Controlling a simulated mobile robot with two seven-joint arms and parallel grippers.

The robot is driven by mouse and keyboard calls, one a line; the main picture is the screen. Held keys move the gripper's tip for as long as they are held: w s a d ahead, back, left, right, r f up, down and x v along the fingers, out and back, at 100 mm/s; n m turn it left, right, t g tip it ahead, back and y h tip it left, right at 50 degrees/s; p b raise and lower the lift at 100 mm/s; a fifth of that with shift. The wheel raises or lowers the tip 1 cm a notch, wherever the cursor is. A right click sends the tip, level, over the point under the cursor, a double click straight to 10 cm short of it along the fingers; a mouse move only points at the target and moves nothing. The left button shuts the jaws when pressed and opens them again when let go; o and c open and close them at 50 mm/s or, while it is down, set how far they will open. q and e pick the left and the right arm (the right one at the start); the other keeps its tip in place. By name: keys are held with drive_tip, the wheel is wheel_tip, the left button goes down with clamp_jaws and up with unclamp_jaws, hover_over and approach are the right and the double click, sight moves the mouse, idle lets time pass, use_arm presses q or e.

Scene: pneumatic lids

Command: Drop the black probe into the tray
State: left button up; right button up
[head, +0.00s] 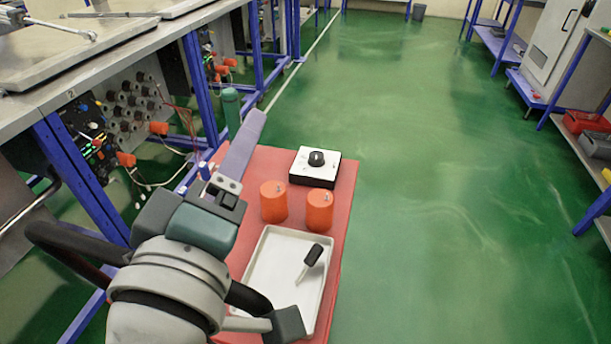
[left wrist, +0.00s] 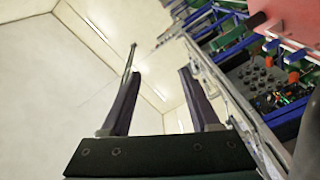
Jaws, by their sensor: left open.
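The black probe (head: 313,256) has a black head and a thin pale shaft. In the head view it lies at a slant inside the white tray (head: 252,262), toward the tray's right side. The tray sits on a red surface, its near left part hidden behind my left arm. My left gripper (head: 250,122) points up and away, beyond and left of the tray, apart from the probe. In the left wrist view its two fingers (left wrist: 159,76) stand apart with nothing between them. My right gripper is in neither view.
Two orange cylinders (head: 273,201) (head: 320,209) stand just behind the tray. A white box with a black knob (head: 315,166) is at the back of the red surface (head: 347,190). A blue-framed bench (head: 198,80) runs along the left. Green floor lies open to the right.

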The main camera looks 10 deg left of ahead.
use_arm(q)
drive_tip(key=s, duration=0.3)
drive_tip(key=s+b, duration=0.1)
drive_tip(key=s, duration=0.4)
drive_tip(key=shift+s+d+f, duration=0.1)
drive_tip(key=shift+s+d, duration=0.25)
drive_tip(key=shift+s, duration=0.4)
